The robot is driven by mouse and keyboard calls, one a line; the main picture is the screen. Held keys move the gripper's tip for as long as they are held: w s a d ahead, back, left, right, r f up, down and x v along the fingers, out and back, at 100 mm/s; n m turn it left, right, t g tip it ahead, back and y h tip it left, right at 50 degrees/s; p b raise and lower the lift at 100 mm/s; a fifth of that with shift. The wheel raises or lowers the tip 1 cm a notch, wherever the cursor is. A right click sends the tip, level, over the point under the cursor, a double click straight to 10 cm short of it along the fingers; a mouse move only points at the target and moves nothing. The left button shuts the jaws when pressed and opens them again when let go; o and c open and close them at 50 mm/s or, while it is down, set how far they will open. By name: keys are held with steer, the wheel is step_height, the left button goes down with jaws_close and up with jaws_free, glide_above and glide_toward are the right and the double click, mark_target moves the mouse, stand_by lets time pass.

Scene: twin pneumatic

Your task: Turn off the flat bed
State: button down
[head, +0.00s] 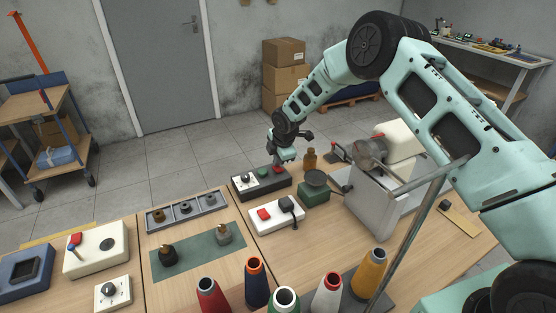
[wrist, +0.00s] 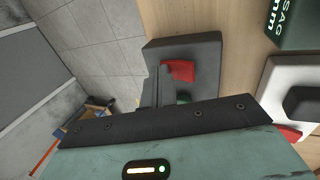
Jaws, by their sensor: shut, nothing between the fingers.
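A dark control box (head: 243,191) stands at the back of the table, with a green button (head: 263,174), a red button (head: 278,170) and a white dial panel (head: 246,180). In the wrist view the box (wrist: 208,52) shows the red button (wrist: 179,71) and part of the green one (wrist: 183,98). My gripper (head: 279,163) points down over the red-button end of the box. Its shut fingers (wrist: 160,72) are empty and lie right beside the red button; I cannot tell whether they touch it. No readable label shows which machine is the flat bed.
A white box (head: 276,216) with a red button and black switch stands in front. A green scale-like device (head: 314,194), a brown bottle (head: 310,158) and a grey machine (head: 375,207) stand to the right. Several thread cones (head: 284,300) line the near edge.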

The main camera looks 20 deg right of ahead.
mark_target(280, 168)
steer(key=shift+s, duration=0.15)
steer(key=shift+s+d, duration=0.15)
steer(key=shift+s, duration=0.5)
steer(key=shift+r, duration=0.1)
steer(key=shift+r+p, duration=0.3)
steer(key=shift+p, duration=0.15)
step_height(280, 168, up, 13)
steer(key=shift+r, duration=0.2)
